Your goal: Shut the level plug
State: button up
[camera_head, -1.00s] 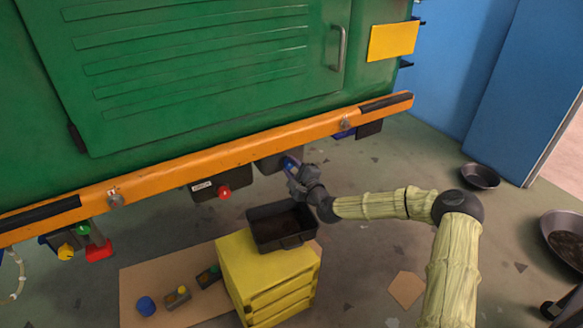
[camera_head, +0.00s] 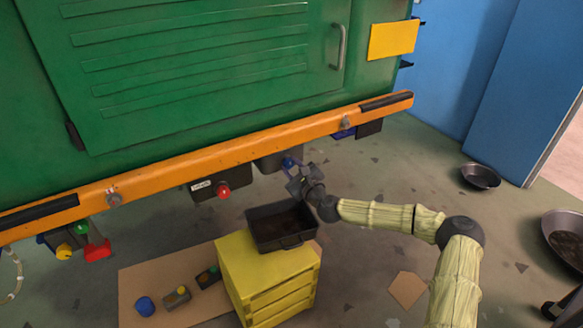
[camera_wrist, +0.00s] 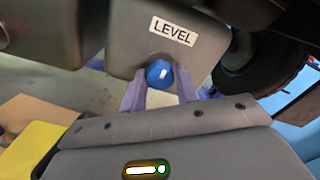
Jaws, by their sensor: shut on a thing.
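The level plug (camera_wrist: 159,74) is a blue knob with a white mark, set in the lower edge of a grey housing (camera_wrist: 137,42) labelled LEVEL in the wrist view. It also shows as a small blue spot (camera_head: 288,163) under the orange bar in the head view. My gripper (camera_wrist: 160,88) has its two purple-blue fingers on either side of the knob and is shut on it. In the head view my gripper (camera_head: 293,176) is below the grey housing, at the knob. The fingertip contact is partly hidden behind the knob and housing edge.
A black tray (camera_head: 264,243) stands on a yellow drawer unit (camera_head: 230,267) just below my gripper. A labelled box with a red knob (camera_head: 223,191) hangs to the left. The orange bar (camera_head: 220,146) runs above. Black pans (camera_head: 480,184) lie on the floor at the right.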

jog(key=shift+f, duration=0.15)
jog(key=o, duration=1)
jog(key=shift+c, duration=0.2)
jog(key=p+v, duration=0.3)
jog(key=v, duration=1.4)
jog(key=shift+s, duration=0.2)
jog(key=shift+d, duration=0.15)
